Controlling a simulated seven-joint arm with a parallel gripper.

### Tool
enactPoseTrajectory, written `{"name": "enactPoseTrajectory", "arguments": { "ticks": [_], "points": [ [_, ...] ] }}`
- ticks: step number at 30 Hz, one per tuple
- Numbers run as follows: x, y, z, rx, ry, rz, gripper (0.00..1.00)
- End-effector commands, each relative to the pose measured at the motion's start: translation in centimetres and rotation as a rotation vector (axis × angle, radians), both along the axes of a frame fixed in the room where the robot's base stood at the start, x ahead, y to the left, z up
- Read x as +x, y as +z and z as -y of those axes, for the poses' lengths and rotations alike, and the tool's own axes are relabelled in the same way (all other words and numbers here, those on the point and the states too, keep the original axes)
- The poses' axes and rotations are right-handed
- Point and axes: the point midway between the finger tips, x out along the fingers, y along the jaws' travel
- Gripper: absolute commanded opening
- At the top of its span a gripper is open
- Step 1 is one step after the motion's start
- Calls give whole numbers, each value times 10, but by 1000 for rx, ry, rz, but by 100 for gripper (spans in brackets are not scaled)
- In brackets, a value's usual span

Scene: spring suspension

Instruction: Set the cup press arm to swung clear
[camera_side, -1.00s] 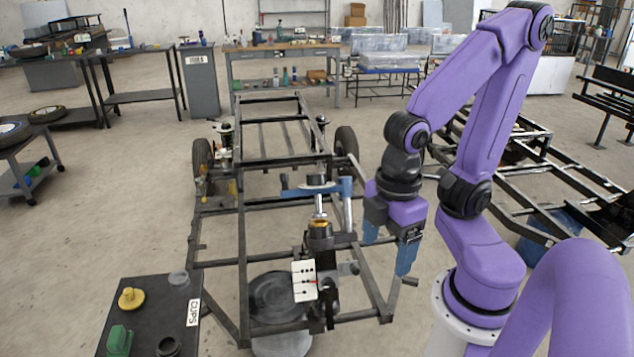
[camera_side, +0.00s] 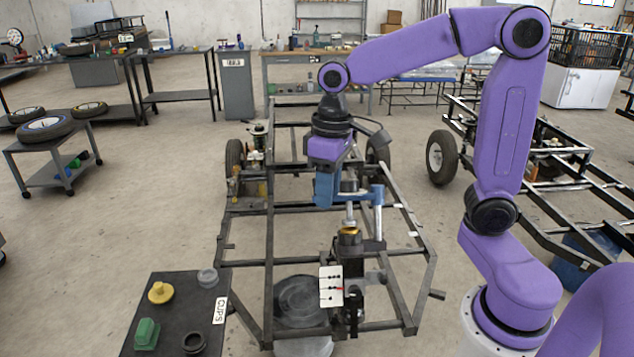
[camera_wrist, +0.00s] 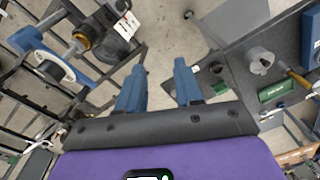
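The bar's left end is hidden behind or beside my gripper. My gripper (camera_side: 325,200) points down at the left of the knob in the side view; contact cannot be told there. The blue press arm (camera_wrist: 27,40) there lies to the left, apart from the fingers.
A white card (camera_side: 331,286) stands in front of the press on the black frame (camera_side: 270,240). Floor between table and frame is clear.

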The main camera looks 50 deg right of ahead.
Motion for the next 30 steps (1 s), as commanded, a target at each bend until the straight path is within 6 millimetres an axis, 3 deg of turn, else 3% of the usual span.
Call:
{"name": "enactPoseTrajectory", "arguments": {
  "ticks": [1,6,15,22,30],
  "points": [
    [19,4,8,3,-72,-3,35],
    [70,17,41,15,-289,-9,35],
    [138,34,126,42,-661,-17,35],
    [158,41,177,56,-838,-19,35],
    [160,31,187,58,-873,-24,35]
  ]
}}
